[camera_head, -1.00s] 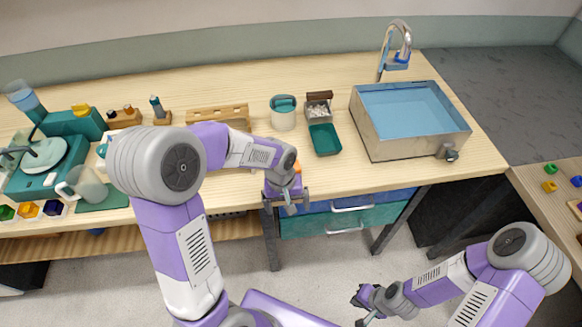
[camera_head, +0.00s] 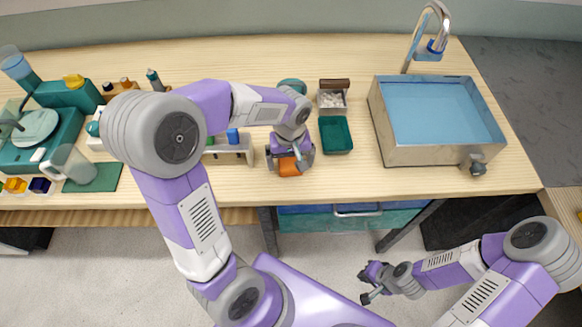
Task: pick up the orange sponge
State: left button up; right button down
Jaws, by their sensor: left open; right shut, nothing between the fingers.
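The orange sponge (camera_head: 289,167) lies on the wooden table near its front edge, partly hidden by my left gripper. My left gripper (camera_head: 290,160) is open and points down right over the sponge, with a finger on either side of it. I cannot tell whether the fingers touch it. My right gripper (camera_head: 366,287) is shut and empty, low over the floor in front of the table.
A teal tray (camera_head: 336,148) and a box of white pieces (camera_head: 332,98) stand right of my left gripper. A steel sink (camera_head: 385,135) is further right. A wooden rack (camera_head: 232,155) is close on the left.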

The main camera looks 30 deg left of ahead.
aim_at(291, 163)
pick_arm(q)
jog(key=shift+f, duration=0.8)
jog(key=c, duration=1)
notch_tip(291, 163, up, 10)
jog(key=p, duration=0.3)
jog(key=shift+r, duration=0.1)
jog(key=shift+c, duration=0.2)
